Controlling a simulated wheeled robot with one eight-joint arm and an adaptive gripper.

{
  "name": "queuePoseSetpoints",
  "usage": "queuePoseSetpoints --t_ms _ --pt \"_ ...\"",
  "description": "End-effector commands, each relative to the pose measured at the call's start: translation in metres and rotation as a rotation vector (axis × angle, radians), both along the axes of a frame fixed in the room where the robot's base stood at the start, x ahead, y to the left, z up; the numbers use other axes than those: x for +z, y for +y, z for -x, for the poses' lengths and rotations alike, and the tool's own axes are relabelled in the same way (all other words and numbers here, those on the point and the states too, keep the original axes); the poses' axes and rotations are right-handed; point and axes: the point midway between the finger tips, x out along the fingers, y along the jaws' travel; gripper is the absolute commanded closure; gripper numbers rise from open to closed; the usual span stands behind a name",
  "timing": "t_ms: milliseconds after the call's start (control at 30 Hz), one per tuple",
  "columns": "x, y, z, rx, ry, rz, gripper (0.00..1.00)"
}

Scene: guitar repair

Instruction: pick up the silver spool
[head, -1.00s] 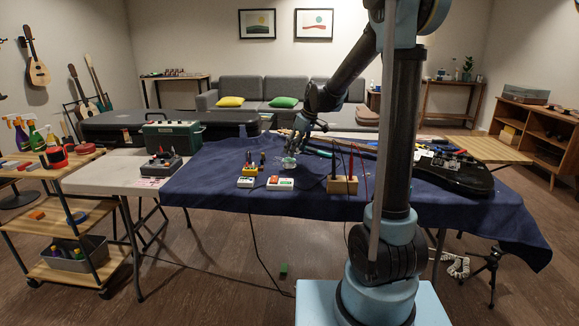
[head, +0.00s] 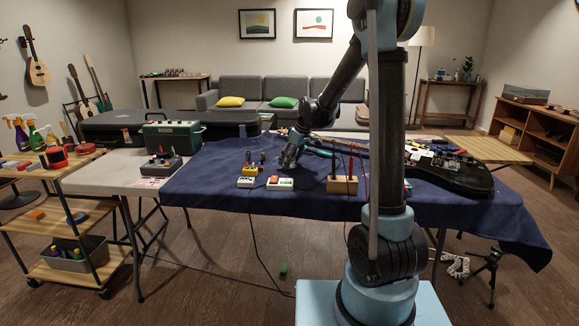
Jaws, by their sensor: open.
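My gripper (head: 287,161) is low over the blue cloth (head: 220,190), at the middle of the table. It points down, and its sensor-side details are small in this view, but it is open. The silver spool cannot be made out now; my gripper covers the place where a small pale round thing showed earlier. I cannot tell whether the fingers touch it or are around it.
Small white-and-red boxes (head: 280,184) lie just in front of my gripper. A wooden block with upright probes (head: 342,185) stands to the right. A black guitar body (head: 455,175) lies further right. A green case (head: 172,136) stands at the left.

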Motion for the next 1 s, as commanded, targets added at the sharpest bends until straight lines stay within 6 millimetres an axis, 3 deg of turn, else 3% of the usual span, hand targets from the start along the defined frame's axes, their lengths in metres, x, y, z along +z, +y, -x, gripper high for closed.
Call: queuePoseSetpoints --t_ms 33,200,233,633,1000 --pt "0.000 0.000 0.000 0.000 0.000 0.000 0.41" --pt "0.000 0.000 0.000 0.000 0.000 0.000 0.79" --pt "0.000 0.000 0.000 0.000 0.000 0.000 0.82" --pt "0.006 0.000 0.000 0.000 0.000 0.000 0.83" --pt "0.065 0.000 0.000 0.000 0.000 0.000 0.83"
